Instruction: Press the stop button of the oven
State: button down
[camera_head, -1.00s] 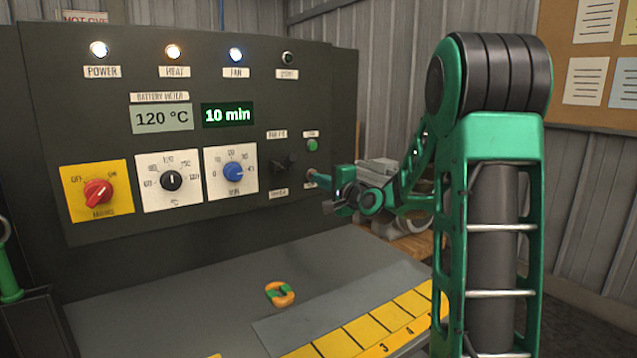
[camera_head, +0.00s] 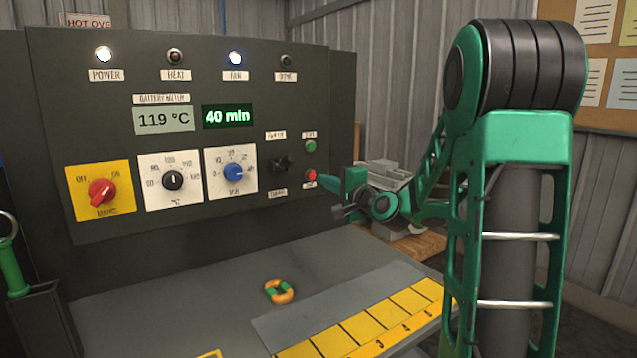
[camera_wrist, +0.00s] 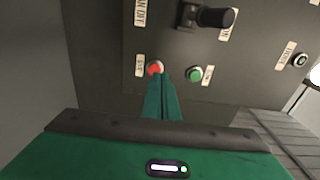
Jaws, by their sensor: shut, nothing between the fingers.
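The oven's control panel (camera_head: 225,215) fills the left and middle of the head view. The red stop button (camera_head: 310,176) is at its lower right, below the green button (camera_head: 310,146). My gripper (camera_head: 324,179) is shut and empty, its tip just right of the red button in the head view. In the wrist view the closed fingers (camera_wrist: 160,84) point at the red button (camera_wrist: 155,68) and overlap its lower edge. I cannot tell whether they touch it. The green button (camera_wrist: 194,74) is to the right there. The display (camera_head: 228,117) reads 40 min; the temperature display (camera_head: 164,120) reads 119 °C.
A black switch (camera_head: 283,162) sticks out left of the buttons; it also shows in the wrist view (camera_wrist: 215,17). An orange and green ring (camera_head: 279,292) lies on the grey table (camera_head: 170,300) below. The space before the panel's buttons is otherwise clear.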

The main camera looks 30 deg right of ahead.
jog(key=s, duration=0.7)
jog(key=shift+s+d, duration=0.2)
jog(key=shift+d, duration=0.25)
jog(key=shift+a+f, duration=0.1)
jog(key=shift+f, duration=0.05)
jog(key=s+a+f+n+g+y, duration=0.1)
jog(key=s+a+f+n+g, duration=0.25)
jog(key=f, duration=0.35)
jog(key=s+a+f+n+g, duration=0.3)
jog(key=s+f+n+g, duration=0.1)
jog(key=s+f, duration=0.15)
jog(key=s+f+n+g, duration=0.1)
jog(key=s+f+g, duration=0.1)
jog(key=s, duration=0.6)
jog(key=s+f+n+g, duration=0.1)
jog(key=s+f+g, duration=0.1)
jog(key=s+g, duration=0.3)
jog(key=s+f+n+g+h, duration=0.1)
jog(key=s+f+n+g, duration=0.1)
jog(key=s, duration=1)
jog(key=shift+s+f+g, duration=0.15)
jog(key=shift+s+g, duration=0.25)
jog(key=shift+g, duration=0.45)
